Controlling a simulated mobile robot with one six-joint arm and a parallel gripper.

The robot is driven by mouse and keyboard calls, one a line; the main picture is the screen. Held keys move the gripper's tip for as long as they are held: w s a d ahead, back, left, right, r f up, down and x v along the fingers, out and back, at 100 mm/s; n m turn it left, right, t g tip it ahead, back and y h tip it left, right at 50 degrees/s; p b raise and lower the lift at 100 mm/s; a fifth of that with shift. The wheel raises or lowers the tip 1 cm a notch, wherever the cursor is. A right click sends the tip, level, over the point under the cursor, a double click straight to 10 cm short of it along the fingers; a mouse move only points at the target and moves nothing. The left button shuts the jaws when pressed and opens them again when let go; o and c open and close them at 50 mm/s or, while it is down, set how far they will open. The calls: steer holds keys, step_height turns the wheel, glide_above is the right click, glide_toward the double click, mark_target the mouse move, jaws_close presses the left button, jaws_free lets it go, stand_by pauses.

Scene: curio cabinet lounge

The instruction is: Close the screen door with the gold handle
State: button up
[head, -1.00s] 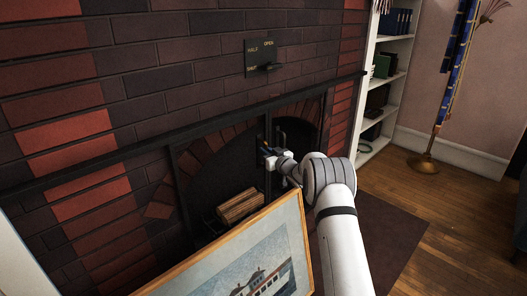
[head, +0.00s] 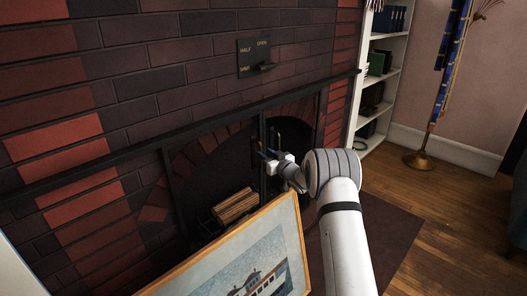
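The fireplace screen has a dark metal frame (head: 166,190) around an arched brick opening. Dark upright bars and a handle (head: 277,140) show near the middle of the opening. My gripper (head: 267,156) is at these bars, small and partly merged with the dark background. I cannot make out a gold handle clearly, nor whether my gripper touches one. Whether its fingers are open or shut is too small to tell. How far the screen door stands open is also unclear.
A framed ship picture (head: 262,262) leans in front of the fireplace, left of my arm. Logs (head: 234,206) lie in the hearth. A damper plate (head: 254,57) is on the bricks above. A white bookshelf (head: 382,80) and brass stand (head: 420,160) are right.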

steer(key=shift+p+v, duration=0.3)
steer(key=shift+v, duration=1.85)
steer(key=shift+r, duration=0.15)
steer(key=s+d+r+m+h+p, duration=0.1)
steer(key=s+d+r+h+p, duration=0.15)
steer(key=r, duration=0.45)
steer(key=s+d+r+m+h+p, duration=0.1)
steer(key=s+r+h+p, duration=0.2)
steer(key=r, duration=0.4)
steer(key=s+d+r+m+g+h+p, duration=0.2)
steer(key=s+d+r+g+h+p, duration=0.15)
steer(key=s+r+p, duration=0.65)
steer(key=s+a+r+g+p, duration=0.1)
steer(key=s+r+g+p, duration=0.2)
steer(key=s, duration=0.9)
steer(key=s+a+r+m+g+p, duration=0.1)
steer(key=s+r+g+p, duration=0.2)
steer(key=s, duration=1)
steer(key=s+a+r+g+p, duration=0.1)
steer(key=s+r+g+p, duration=0.2)
steer(key=s, duration=1)
steer(key=shift+a+r+m+g+p, duration=0.3)
steer(key=shift+a+r+m+g, duration=0.05)
steer(key=shift+r+m, duration=0.05)
steer(key=shift+s, duration=0.15)
